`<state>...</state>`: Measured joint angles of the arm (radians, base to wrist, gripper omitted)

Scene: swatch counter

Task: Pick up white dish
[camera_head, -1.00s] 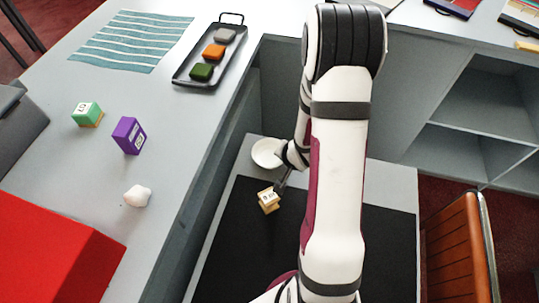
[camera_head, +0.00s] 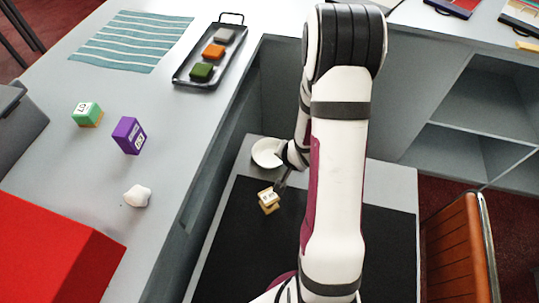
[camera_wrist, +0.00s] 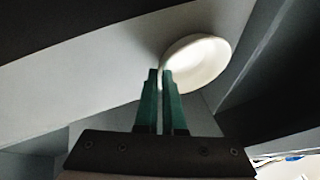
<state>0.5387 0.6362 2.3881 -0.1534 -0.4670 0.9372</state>
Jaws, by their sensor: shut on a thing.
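The white dish (camera_head: 266,152) is a small round shallow dish at the back left of the lower grey surface, beside the black mat. In the wrist view, the dish (camera_wrist: 200,62) lies just past the fingertips, to the right of them. My gripper (camera_wrist: 160,72) has its two green fingers close together, shut on the near rim of the dish. In the head view, my gripper is mostly hidden by my arm, whose wrist is right of the dish.
A wooden block (camera_head: 268,200) with a label stands on the black mat (camera_head: 240,240) near my gripper. The raised grey counter (camera_head: 170,120) at left holds a purple block (camera_head: 128,135), a green block (camera_head: 87,114), a white lump (camera_head: 137,196) and a dark tray (camera_head: 184,78) with swatches.

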